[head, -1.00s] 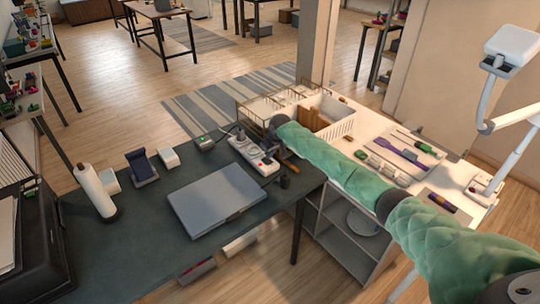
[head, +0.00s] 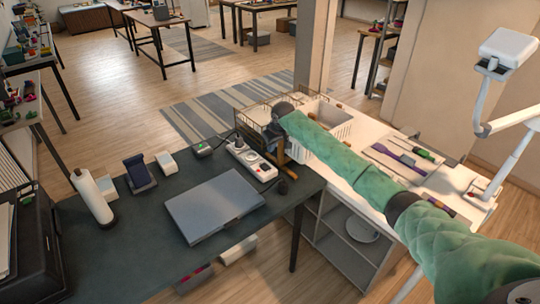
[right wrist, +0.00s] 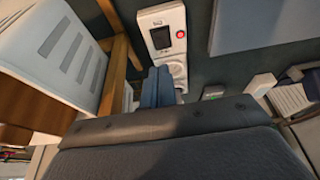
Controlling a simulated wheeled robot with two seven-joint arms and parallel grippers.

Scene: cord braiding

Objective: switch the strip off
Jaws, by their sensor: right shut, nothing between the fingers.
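The white power strip (head: 238,150) lies on the dark table near its right edge. Its red switch (head: 265,167) is at the strip's near end. In the right wrist view the strip (right wrist: 158,17) is at top centre, and the red switch (right wrist: 180,34) looks lit. My right gripper (head: 274,151) is shut and empty, beside the strip's right side. Its blue fingers (right wrist: 158,87) cover part of the strip in the wrist view; I cannot tell whether they touch it. My left gripper is not in view.
A small dark object (head: 282,187) stands by the table's right edge. A white basket (head: 330,127) and light counter (head: 433,180) lie to the right. A lamp arm (head: 510,160) stands farther right.

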